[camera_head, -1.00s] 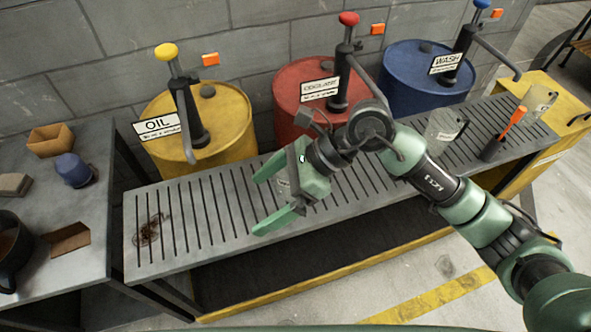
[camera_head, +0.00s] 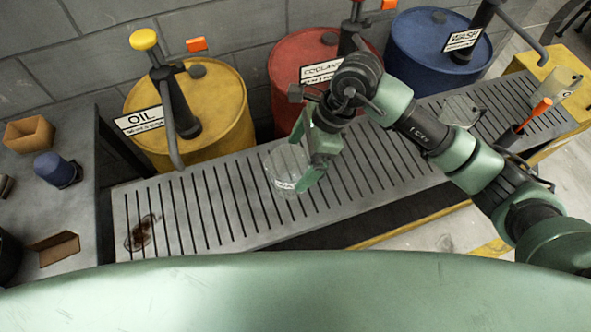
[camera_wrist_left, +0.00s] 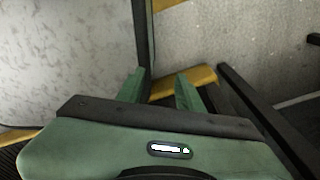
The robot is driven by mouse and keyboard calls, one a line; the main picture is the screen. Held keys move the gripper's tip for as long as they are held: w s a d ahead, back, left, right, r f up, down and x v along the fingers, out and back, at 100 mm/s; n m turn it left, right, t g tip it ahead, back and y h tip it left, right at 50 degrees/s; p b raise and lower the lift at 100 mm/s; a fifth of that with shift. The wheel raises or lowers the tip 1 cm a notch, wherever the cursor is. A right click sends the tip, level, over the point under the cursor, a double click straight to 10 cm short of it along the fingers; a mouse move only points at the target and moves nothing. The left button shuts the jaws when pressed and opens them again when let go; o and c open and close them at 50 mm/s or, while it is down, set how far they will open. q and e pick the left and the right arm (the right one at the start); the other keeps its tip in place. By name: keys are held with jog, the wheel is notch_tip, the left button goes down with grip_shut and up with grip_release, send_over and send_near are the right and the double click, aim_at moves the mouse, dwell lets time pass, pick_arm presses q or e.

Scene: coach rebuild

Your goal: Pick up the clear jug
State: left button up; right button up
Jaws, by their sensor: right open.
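A second clear jug (camera_head: 458,110) stands farther right on the bench, partly behind my right arm. My left gripper (camera_wrist_left: 160,80) shows only in the left wrist view, with its fingers apart and nothing between them.
Yellow OIL (camera_head: 225,112), red COOLANT (camera_head: 290,75) and blue WASH (camera_head: 425,50) drums with pumps stand behind the slotted bench (camera_head: 200,235). A dark holder with an orange-handled tool (camera_head: 538,108) is at right. A side table (camera_head: 85,215) is at left.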

aim_at(294, 167)
jog(key=x, duration=0.3)
jog(key=shift+s+f+p, duration=0.15)
jog(key=shift+f+p, duration=0.1)
jog(key=shift+p, duration=0.05)
jog(key=shift+a+f, duration=0.1)
jog(key=shift+f, duration=0.05)
jog(key=c, duration=1.4)
pick_arm(q)
jog(key=shift+w+r, duration=0.5)
jog(key=shift+w, duration=0.25)
pick_arm(e)
jog(key=shift+c, duration=0.2)
